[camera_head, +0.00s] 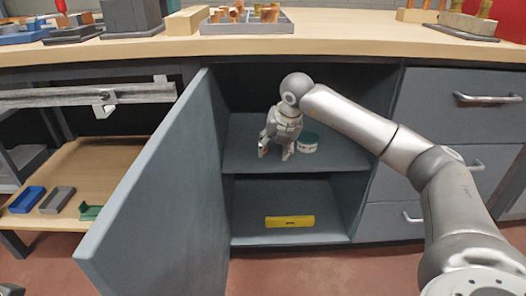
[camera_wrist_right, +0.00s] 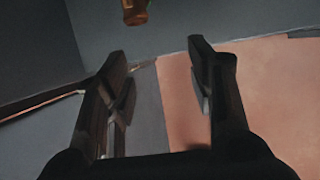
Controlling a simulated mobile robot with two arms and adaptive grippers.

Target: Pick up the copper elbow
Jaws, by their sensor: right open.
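The copper elbow shows in the right wrist view as a small orange-brown piece (camera_wrist_right: 136,12) at the top edge, partly cut off by the frame. In the head view a small orange spot (camera_head: 265,149) beside my gripper's left finger seems to be it, mostly hidden. My right gripper (camera_head: 275,154) is inside the open cabinet, above its middle shelf (camera_head: 240,157), fingers pointing down. In the right wrist view its two fingers (camera_wrist_right: 163,75) are apart with nothing between them. The elbow lies beyond the fingertips, left of their middle. My left gripper is not in view.
A yellow item (camera_head: 290,222) lies in the lower compartment. The open cabinet door (camera_head: 160,190) bounds the left side. A divided tray (camera_head: 247,28) of copper fittings sits on the bench above.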

